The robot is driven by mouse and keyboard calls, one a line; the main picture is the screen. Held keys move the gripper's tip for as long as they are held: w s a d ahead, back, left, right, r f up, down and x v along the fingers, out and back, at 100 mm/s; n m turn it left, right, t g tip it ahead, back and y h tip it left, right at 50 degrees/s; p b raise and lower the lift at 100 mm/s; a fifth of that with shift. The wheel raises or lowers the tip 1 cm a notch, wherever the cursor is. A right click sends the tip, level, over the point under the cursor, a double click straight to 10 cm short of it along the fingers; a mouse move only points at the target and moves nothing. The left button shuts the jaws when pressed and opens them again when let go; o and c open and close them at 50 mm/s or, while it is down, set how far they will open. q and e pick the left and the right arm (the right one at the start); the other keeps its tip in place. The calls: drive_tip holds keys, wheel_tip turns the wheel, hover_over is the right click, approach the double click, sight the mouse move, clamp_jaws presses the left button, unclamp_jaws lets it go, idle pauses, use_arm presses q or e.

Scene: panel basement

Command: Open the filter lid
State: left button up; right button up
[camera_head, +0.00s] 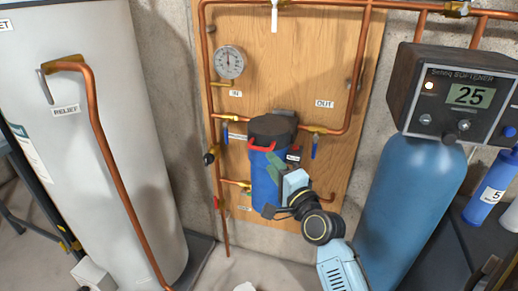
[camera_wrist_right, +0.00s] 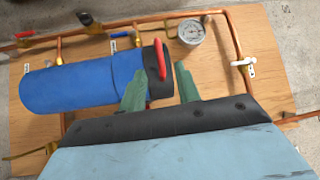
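The filter is a blue cylinder (camera_head: 263,185) with a dark lid (camera_head: 272,127) sitting on top, mounted on the wooden panel. A red handle (camera_head: 262,148) shows at the lid's front. In the right wrist view the blue filter body (camera_wrist_right: 85,82) lies sideways, with the red handle (camera_wrist_right: 161,60) at its lid end. My right gripper (camera_head: 270,168) is in front of the filter, just below the handle. Its green fingers are apart in the wrist view (camera_wrist_right: 160,72), with the handle between their tips in the picture. Whether they touch it I cannot tell. My left gripper is not in view.
Copper pipes, blue-handled valves (camera_head: 314,149) and a gauge (camera_head: 230,62) surround the filter. A white tank (camera_head: 95,130) stands at left. A blue softener tank (camera_head: 412,205) with a control box (camera_head: 465,95) stands close on the right. A blue bottle (camera_head: 489,190) is farther right.

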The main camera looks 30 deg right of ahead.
sight(259, 149)
drive_tip(key=w, duration=0.5)
drive_tip(key=w+r, duration=0.1)
drive_tip(key=w, duration=0.1)
drive_tip(key=shift+w+d, duration=0.3)
drive_tip(key=shift+w, duration=0.1)
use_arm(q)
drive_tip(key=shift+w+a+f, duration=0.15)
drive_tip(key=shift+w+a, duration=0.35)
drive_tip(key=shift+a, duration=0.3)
use_arm(e)
drive_tip(key=shift+c, duration=0.7)
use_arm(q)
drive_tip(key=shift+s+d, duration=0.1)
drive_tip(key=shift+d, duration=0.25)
use_arm(e)
clamp_jaws()
